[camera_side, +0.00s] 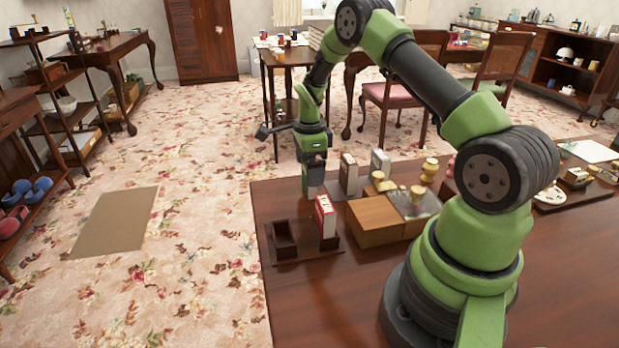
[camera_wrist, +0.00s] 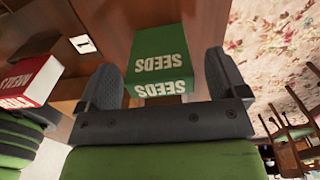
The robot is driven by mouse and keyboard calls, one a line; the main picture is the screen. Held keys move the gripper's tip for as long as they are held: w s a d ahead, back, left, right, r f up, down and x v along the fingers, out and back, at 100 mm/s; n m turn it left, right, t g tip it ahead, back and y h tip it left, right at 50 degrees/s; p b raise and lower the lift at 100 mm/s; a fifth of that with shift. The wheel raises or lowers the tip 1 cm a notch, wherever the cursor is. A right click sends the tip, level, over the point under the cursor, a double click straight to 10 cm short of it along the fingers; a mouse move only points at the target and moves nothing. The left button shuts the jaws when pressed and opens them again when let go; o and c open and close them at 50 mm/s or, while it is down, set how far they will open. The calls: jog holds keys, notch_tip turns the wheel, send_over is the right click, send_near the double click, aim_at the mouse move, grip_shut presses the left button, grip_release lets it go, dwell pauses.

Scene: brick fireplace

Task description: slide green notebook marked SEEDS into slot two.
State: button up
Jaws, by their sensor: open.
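The green notebook marked SEEDS (camera_wrist: 160,48) stands upright between the spread fingers of my gripper (camera_wrist: 164,72) in the wrist view, with gaps on both sides. My gripper is open; I see no finger touching the notebook. A dark wooden slotted rack (camera_side: 291,257) lies nearer the camera. Its left slot (camera_side: 284,238) looks empty. A red and white book (camera_side: 326,217) stands upright in the slot beside it.
Two more upright books (camera_side: 348,175) and (camera_side: 380,163) stand right of my gripper. The table's left edge runs close beside the rack.

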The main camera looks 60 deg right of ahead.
jog(key=shift+f, duration=0.45)
jog(key=shift+c, duration=0.4)
jog(key=c, duration=0.9)
jog(key=shift+c, duration=0.2)
jog(key=shift+r, duration=0.15)
jog(key=r, duration=0.6)
jog(key=a+r, duration=0.1)
jog(key=r, duration=0.2)
jog(key=shift+r, duration=0.2)
jog(key=s+a, duration=0.2)
jog(key=a, duration=0.6)
jog(key=s+a+r, duration=0.1)
jog(key=s+a, duration=0.1)
jog(key=a, duration=0.6)
jog(key=shift+s+a, duration=0.15)
jog(key=shift+s, duration=0.2)
